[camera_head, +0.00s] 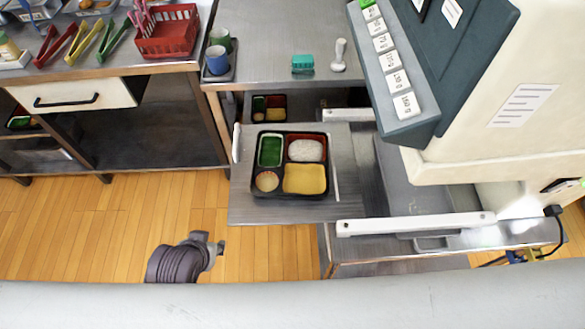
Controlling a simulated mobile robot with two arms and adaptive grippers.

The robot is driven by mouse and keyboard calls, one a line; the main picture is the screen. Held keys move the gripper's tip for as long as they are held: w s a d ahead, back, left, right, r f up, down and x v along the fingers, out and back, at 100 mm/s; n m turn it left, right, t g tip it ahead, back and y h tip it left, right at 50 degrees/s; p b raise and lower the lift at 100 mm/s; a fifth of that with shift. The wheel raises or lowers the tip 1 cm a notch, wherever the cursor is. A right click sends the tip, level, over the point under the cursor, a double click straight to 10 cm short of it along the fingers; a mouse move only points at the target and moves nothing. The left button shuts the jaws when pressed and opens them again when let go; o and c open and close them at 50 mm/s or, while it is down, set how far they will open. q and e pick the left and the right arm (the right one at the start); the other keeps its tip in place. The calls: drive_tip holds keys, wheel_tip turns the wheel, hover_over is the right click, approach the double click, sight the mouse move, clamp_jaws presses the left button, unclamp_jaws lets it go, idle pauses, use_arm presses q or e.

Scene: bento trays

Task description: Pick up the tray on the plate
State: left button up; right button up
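A black bento tray (290,133) lies flat on the grey metal plate (253,208) that sticks out beside the machine. Its compartments hold green food, a white rice-like portion, a yellow portion and a small round tan item. A dark grey arm part of mine, taken as my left gripper (213,248), shows low in the view, left of and nearer than the plate. It is apart from the tray, and its fingers cannot be made out clearly. My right gripper is not in view.
The large white machine (545,125) with labelled buttons and a white bar (415,224) stands right of the plate. A second filled tray (269,99) sits behind it. Cups (217,60), a teal item (302,63) and a white-handled tool (339,55) stand on the back counter. Wooden floor is open at left.

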use_arm(q)
drive_tip(key=w+d+r+t, duration=0.1)
drive_tip(key=w+r, duration=0.1)
drive_tip(key=r, duration=0.1)
drive_tip(key=w+d+r+t, duration=0.2)
drive_tip(key=r, duration=0.1)
drive_tip(key=w+d+r+t+h, duration=0.1)
drive_tip(key=r, duration=0.2)
drive_tip(key=shift+w+d+t, duration=0.15)
drive_tip(key=shift+w+t, duration=0.25)
drive_tip(key=d+r, duration=0.1)
drive_tip(key=w+d+r+t, duration=0.1)
drive_tip(key=w+d+r+t+h, duration=0.1)
drive_tip(key=shift+d+r, duration=0.15)
drive_tip(key=shift+d, duration=0.25)
approach(255, 157)
drive_tip(key=x, duration=0.4)
drive_tip(key=shift+s+a+f, duration=0.1)
drive_tip(key=shift+a+f, duration=0.05)
drive_tip(key=shift+f, duration=0.05)
drive_tip(key=x, duration=0.6)
drive_tip(key=shift+w+b, duration=0.35)
clamp_jaws()
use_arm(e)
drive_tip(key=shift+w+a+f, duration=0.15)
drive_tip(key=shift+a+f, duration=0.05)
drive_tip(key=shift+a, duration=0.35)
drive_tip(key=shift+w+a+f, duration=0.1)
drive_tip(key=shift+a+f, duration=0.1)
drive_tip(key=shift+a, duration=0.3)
